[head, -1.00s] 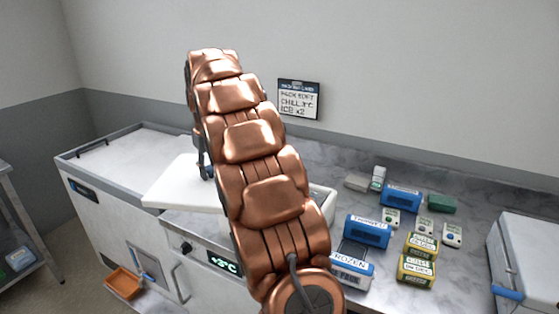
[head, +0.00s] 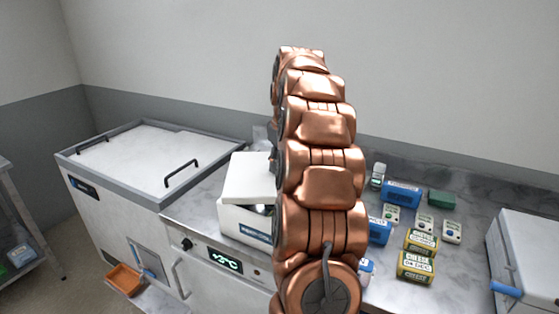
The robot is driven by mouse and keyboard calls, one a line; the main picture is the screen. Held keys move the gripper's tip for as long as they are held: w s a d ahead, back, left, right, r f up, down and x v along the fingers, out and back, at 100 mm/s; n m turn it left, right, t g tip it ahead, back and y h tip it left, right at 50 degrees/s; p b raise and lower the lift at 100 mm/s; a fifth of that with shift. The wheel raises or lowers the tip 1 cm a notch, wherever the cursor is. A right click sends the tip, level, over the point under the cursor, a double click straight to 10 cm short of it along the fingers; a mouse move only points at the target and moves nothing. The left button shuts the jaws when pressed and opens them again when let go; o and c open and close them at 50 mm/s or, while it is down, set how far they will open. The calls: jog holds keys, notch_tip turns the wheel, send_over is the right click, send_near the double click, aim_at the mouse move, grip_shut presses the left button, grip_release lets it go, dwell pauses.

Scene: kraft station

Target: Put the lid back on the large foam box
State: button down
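The white foam box (head: 233,222) stands on the counter behind and left of my arm. Its white lid (head: 248,178) is over it, and a dark opening with something inside shows below the lid's front right part. My arm hides the right side of both. I cannot tell whether the lid touches the rim. My gripper (head: 273,160) is at the lid's right part; only a dark sliver of it shows beside the arm. It appears shut on the lid, but its fingertips are hidden.
A closed chest (head: 135,150) with dark handles stands to the left. Right of my arm are blue packs (head: 401,193), yellow cheese packs (head: 416,266), small white devices (head: 452,232) and a green block (head: 441,203). A white box (head: 530,250) is at the far right.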

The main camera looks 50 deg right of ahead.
jog(key=shift+f+b, duration=0.95)
jog(key=shift+f, duration=1.55)
jog(key=shift+s, duration=0.15)
jog(key=shift+f+b, duration=0.2)
jog(key=shift+b, duration=0.55)
dwell(0.6)
dwell(0.3)
jog(key=c, duration=0.7)
grip_release()
jog(key=o, duration=0.5)
jog(key=shift+c, duration=0.2)
